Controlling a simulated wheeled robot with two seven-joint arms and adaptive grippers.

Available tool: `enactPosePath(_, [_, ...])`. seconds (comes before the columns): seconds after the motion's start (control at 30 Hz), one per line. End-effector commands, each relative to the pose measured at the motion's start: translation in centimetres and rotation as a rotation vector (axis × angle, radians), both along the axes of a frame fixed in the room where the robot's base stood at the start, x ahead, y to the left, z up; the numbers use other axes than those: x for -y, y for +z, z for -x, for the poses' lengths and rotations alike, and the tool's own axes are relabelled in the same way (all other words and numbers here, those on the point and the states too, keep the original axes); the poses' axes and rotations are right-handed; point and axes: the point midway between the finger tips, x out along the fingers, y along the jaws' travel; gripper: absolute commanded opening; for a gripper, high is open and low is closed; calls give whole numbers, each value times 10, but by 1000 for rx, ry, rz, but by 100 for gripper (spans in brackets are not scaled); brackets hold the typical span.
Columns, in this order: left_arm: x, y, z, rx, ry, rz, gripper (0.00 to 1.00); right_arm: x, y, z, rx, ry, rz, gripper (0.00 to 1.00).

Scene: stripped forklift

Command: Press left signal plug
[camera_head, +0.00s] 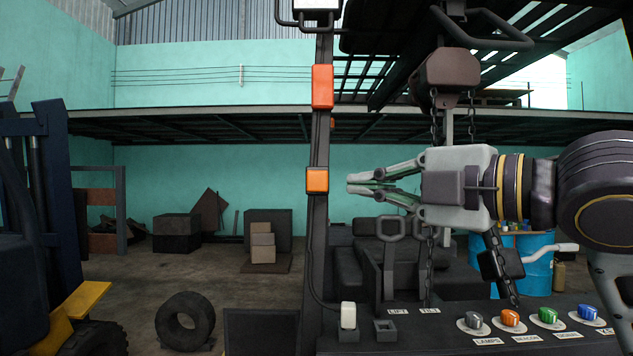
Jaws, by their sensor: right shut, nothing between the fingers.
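A white plug (348,315) stands upright at the left end of the dark control panel, at the foot of the post; a thin black cable runs down the post towards it. I cannot tell how deeply it sits. A square dark socket (386,330) beside it on the right looks empty. My right gripper (352,184) comes in from the right, shut and empty, fingertips pointing left. It is well above the plug, level with an orange signal box (317,181) on the post, with a small gap in the picture. My left gripper is out of view.
The dark post (319,230) also carries a taller orange light (322,87). Several coloured knobs, one of them orange (510,318), line the panel's right. Grey lever handles (391,240) rise below my right gripper.

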Motion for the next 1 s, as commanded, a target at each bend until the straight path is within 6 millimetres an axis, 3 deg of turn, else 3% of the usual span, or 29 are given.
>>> enactPosePath(0.57, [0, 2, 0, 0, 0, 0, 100, -4, 1, -3, 2, 2, 1, 0])
enactPosePath(1.0, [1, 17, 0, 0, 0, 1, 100, -37, 2, -35, 1, 3, 1, 0])
